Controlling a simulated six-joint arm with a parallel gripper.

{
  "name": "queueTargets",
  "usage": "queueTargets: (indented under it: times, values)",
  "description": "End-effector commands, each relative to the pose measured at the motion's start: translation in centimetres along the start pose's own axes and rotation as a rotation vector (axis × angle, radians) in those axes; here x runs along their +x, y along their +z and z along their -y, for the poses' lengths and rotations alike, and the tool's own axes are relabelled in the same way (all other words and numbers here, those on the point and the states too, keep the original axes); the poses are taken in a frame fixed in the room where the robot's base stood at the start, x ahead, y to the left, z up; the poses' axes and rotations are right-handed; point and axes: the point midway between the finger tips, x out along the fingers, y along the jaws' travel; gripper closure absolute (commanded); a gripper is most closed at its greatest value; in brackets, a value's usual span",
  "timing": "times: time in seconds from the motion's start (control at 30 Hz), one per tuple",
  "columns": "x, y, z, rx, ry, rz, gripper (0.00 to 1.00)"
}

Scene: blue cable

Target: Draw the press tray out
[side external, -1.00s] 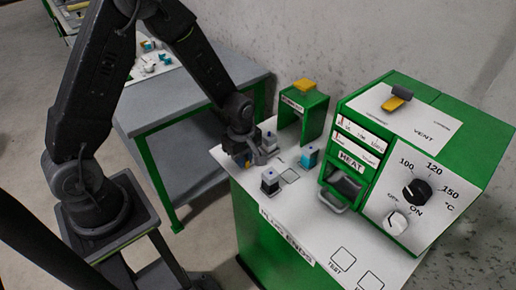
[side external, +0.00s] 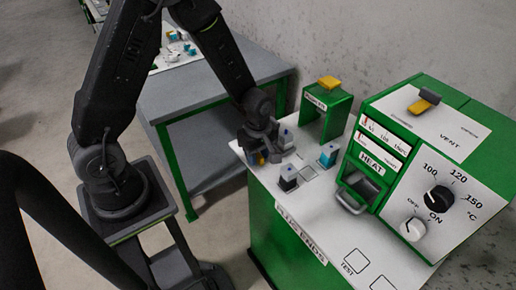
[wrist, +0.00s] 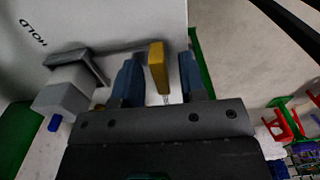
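No part is clearly marked as the press tray. The green machine (side external: 400,118) has a dark opening under its HEAT label, with a grey loop handle (side external: 351,203) at the front. A small green arch (side external: 325,112) with a yellow top stands to its left. My gripper (side external: 262,153) is low over the far left of the white bench top, apart from the machine and arch. In the wrist view, my open gripper (wrist: 158,82) has an upright yellow piece (wrist: 157,62) between its fingers, with a gap at the right finger. The yellow piece's lower end is hidden.
A dark-based block (side external: 288,178) and a blue-and-white block (side external: 328,155) stand on the white bench top (side external: 318,205). A grey bracket (wrist: 90,62) and pale block (wrist: 62,98) are left of the fingers. A grey table (side external: 190,105) stands behind. The bench's front is clear.

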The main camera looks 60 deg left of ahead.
Motion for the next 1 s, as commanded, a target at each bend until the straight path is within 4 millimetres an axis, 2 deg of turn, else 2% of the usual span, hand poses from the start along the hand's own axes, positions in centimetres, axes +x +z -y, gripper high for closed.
queueTargets:
  times: [0.17, 0.6, 0.8, 1.0]
  values:
    - [-1.7, 0.0, -0.1, 0.0, 0.005, 0.0, 0.62]
    - [-11.1, 0.0, -0.1, 0.0, 0.007, -0.001, 0.62]
    - [-13.3, 0.0, -0.1, 0.0, 0.003, 0.0, 0.62]
    - [-13.8, 0.0, 0.0, 0.0, 0.001, 0.0, 0.62]
